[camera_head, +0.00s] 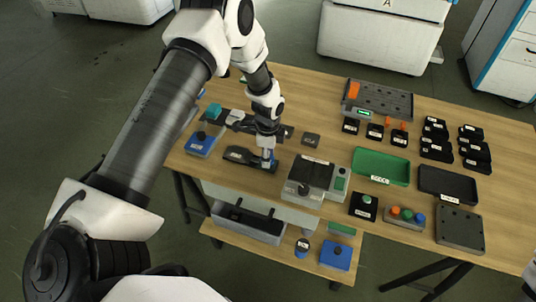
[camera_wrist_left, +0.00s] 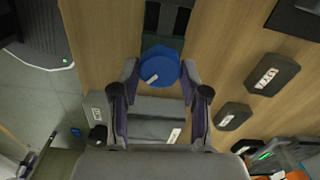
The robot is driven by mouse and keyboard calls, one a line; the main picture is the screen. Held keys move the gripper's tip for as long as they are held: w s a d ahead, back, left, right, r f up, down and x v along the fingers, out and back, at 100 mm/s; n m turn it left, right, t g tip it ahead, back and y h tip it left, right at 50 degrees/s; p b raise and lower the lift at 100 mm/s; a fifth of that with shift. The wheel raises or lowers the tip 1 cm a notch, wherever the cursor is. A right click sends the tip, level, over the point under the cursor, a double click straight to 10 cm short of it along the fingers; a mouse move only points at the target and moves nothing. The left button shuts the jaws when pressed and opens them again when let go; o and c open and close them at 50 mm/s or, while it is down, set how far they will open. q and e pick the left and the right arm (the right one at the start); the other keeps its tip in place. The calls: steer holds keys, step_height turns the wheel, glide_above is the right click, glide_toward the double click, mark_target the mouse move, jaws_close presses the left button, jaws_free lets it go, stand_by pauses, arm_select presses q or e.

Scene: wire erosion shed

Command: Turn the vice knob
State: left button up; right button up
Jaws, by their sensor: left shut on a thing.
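The round blue vice knob (camera_wrist_left: 158,68) with a small white label sits between the two fingertips of my left gripper (camera_wrist_left: 160,78) in the left wrist view. The fingers are closed against its sides. In the head view my left gripper (camera_head: 268,160) points down at the end of a low dark vice (camera_head: 238,154) on the wooden table. The gripper mostly hides the knob there; a little blue shows beside the fingers.
A grey device (camera_head: 309,173) with a dark top stands close to the right of the left gripper. A blue box (camera_head: 200,145) is on the left. A green tray (camera_head: 381,167) and a black tray (camera_head: 447,184) lie farther right. Small dark blocks (camera_head: 311,140) are nearby.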

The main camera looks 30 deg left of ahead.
arm_select(q)
steer(key=n, duration=0.3)
steer(key=n+p, duration=0.1)
steer(key=n, duration=0.2)
steer(key=shift+s+f+n, duration=0.15)
steer(key=shift+n, duration=0.15)
steer(key=n+p, duration=0.1)
steer(key=n, duration=0.5)
steer(key=shift+p, duration=0.35)
steer(key=n+p, duration=0.2)
steer(key=n, duration=0.4)
steer(key=shift+a+n, duration=0.1)
steer(key=shift+n, duration=0.2)
steer(key=n+p, duration=0.2)
steer(key=n, duration=0.1)
steer(key=shift+n, duration=0.3)
steer(key=shift+n+p, duration=0.55)
steer(key=shift+n, duration=0.85)
steer(key=o, duration=1.1)
steer(key=shift+o, duration=0.2)
